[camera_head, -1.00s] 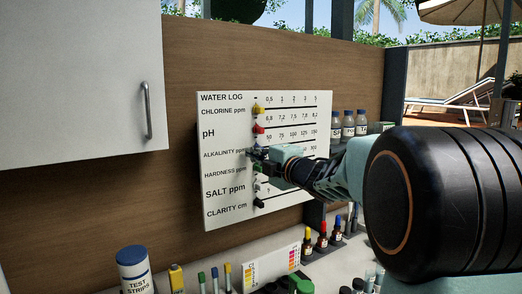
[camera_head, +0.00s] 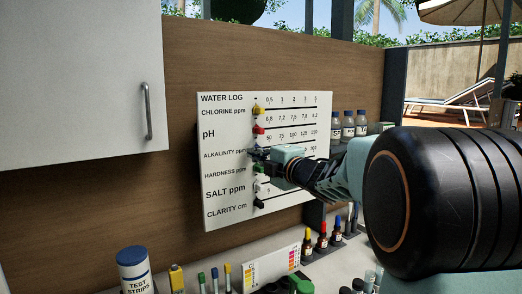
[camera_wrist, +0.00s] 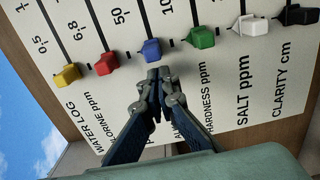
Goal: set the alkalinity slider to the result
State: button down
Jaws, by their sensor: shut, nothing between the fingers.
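The white WATER LOG board (camera_head: 225,128) hangs on the wood wall with a column of slider knobs beside printed scales. The alkalinity slider is the blue knob (camera_wrist: 152,50), near the low end of its scale, by the 50 mark. In the head view my gripper mostly hides it. My gripper (camera_wrist: 158,74) is shut and empty, its fingertips right at the near side of the blue knob; I cannot tell whether they touch. It also shows in the head view (camera_head: 258,154), in front of the alkalinity row.
The red knob (camera_wrist: 106,64) and green knob (camera_wrist: 203,38) flank the blue one closely. Yellow (camera_wrist: 68,76), white (camera_wrist: 254,25) and black (camera_wrist: 300,15) knobs are farther out. Below stand a test strips tub (camera_head: 133,270) and small bottles (camera_head: 322,240); a cabinet (camera_head: 80,80) is at left.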

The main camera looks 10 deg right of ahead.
jog(key=shift+w+d+p, duration=1.8)
jog(key=shift+w+d, duration=0.15)
jog(key=shift+d, duration=2.85)
jog(key=s+d+b, duration=0.1)
jog(key=s+b, duration=0.2)
jog(key=s, duration=0.4)
